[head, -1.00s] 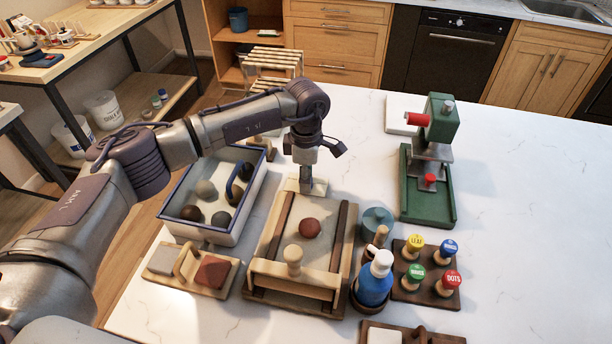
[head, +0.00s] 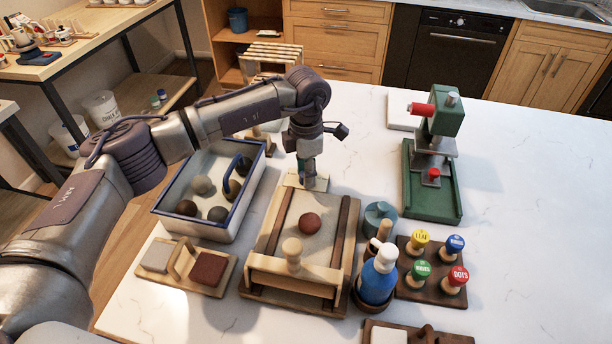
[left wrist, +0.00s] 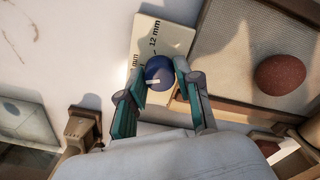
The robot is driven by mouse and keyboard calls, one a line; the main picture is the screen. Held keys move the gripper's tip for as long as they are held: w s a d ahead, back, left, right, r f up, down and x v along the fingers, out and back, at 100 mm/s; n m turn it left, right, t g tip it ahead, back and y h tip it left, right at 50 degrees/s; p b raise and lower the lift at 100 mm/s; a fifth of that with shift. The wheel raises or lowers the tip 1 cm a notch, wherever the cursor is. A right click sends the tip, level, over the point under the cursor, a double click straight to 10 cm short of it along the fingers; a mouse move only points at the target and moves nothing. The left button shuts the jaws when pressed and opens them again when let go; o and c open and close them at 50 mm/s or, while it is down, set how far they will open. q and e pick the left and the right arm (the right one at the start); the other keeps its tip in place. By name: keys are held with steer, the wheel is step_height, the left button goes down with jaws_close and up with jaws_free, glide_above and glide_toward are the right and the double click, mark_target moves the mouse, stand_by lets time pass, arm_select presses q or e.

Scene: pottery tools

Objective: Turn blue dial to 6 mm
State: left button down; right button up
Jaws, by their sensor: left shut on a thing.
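The blue dial (left wrist: 158,72) sits on a cream plate (left wrist: 172,33) and has a white mark on its lower left side in the left wrist view. The plate reads "12 mm" above the dial, and a second label ending in "mm" is partly cut off to the left. My left gripper (left wrist: 160,82) has its teal-padded fingers on either side of the dial and is shut on it. In the head view my left gripper (head: 308,178) is at the far end of the slab roller (head: 322,200) and hides the dial. My right gripper is not in view.
A brown-red clay ball (head: 310,223) lies on the roller's bed. A blue-rimmed tray (head: 168,217) of balls stands to the left. A blue bottle (head: 376,280), stamps (head: 450,275) and a green press (head: 435,195) stand to the right. The counter's far right is clear.

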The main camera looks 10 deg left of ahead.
arm_select(q)
steer(key=n+b, duration=0.2)
steer(key=n, duration=0.3)
steer(key=shift+f, duration=0.1)
steer(key=shift+n+b, duration=0.55)
steer(key=shift+n, duration=0.45)
steer(key=c, duration=0.8)
jaws_free()
step_height(320, 180, up, 12)
steer(key=shift+r, duration=0.1)
